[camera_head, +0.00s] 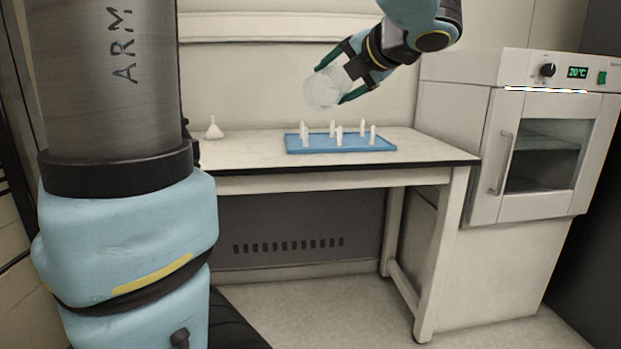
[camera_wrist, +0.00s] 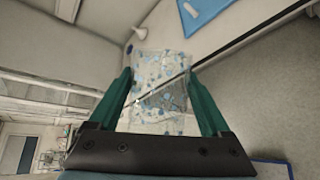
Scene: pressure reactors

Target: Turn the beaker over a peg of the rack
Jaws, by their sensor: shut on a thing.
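My gripper (camera_head: 336,87) is shut on a clear glass beaker (camera_head: 321,90) and holds it in the air above the table. In the wrist view the beaker (camera_wrist: 158,80) sits between the two green fingers of my gripper (camera_wrist: 160,90). It looks tilted in the head view; I cannot tell exactly which way its mouth faces. The rack is a blue board (camera_head: 345,149) with several upright white pegs (camera_head: 339,136), lying on the table below the beaker. Part of the rack (camera_wrist: 205,14) shows at the top of the wrist view. The beaker is apart from the pegs.
The white-topped table (camera_head: 245,150) has free room left of the rack. An oven (camera_head: 545,135) reading 20°C stands at the right. A wall lies behind the table.

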